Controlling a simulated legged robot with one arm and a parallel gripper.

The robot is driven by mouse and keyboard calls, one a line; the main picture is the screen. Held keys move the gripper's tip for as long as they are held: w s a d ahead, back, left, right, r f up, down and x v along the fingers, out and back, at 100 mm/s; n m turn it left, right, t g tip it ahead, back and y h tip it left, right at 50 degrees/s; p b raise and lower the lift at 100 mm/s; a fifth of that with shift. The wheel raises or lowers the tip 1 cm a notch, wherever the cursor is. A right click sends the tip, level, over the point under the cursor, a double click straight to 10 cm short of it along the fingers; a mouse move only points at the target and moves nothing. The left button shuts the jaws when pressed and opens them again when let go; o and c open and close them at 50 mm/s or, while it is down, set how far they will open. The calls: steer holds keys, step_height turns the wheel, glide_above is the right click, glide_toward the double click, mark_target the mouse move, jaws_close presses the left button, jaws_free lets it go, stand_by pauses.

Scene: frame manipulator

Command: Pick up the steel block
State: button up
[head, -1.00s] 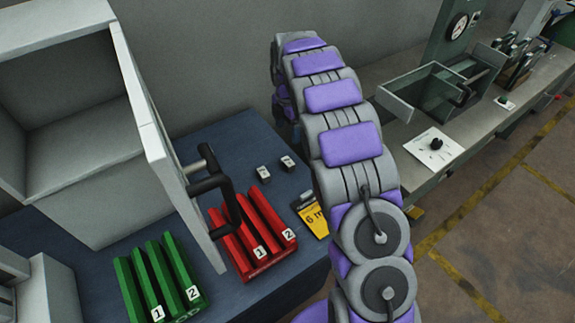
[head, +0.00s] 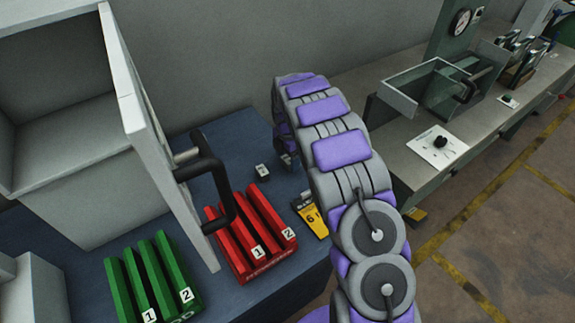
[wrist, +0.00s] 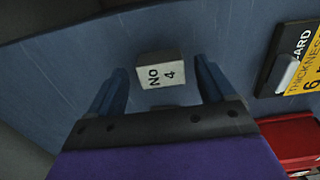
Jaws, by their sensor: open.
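My gripper (wrist: 160,75) is open, with one blue finger on each side of the block. In the head view one small block (head: 262,172) stands on the blue table left of my arm. My arm hides most of the spot by the gripper there. No label confirms which block is steel.
A red slotted rack (head: 255,235) and a green slotted rack (head: 155,280) stand in front on the table. A yellow-and-black thickness card (head: 313,218) lies near my arm. An open cabinet door (head: 150,130) with a black handle (head: 210,180) juts out at left.

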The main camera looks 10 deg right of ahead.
mark_target(287, 159)
steer(key=shift+f, duration=0.75)
steer(key=shift+r, duration=0.1)
steer(key=c, duration=1.3)
step_height(287, 159, up, 10)
steer(key=p, duration=0.2)
steer(key=shift+p, duration=0.35)
steer(key=s+r+m, duration=0.2)
steer(key=s+m, duration=1)
steer(key=m, duration=1)
steer(key=shift+m, duration=0.3)
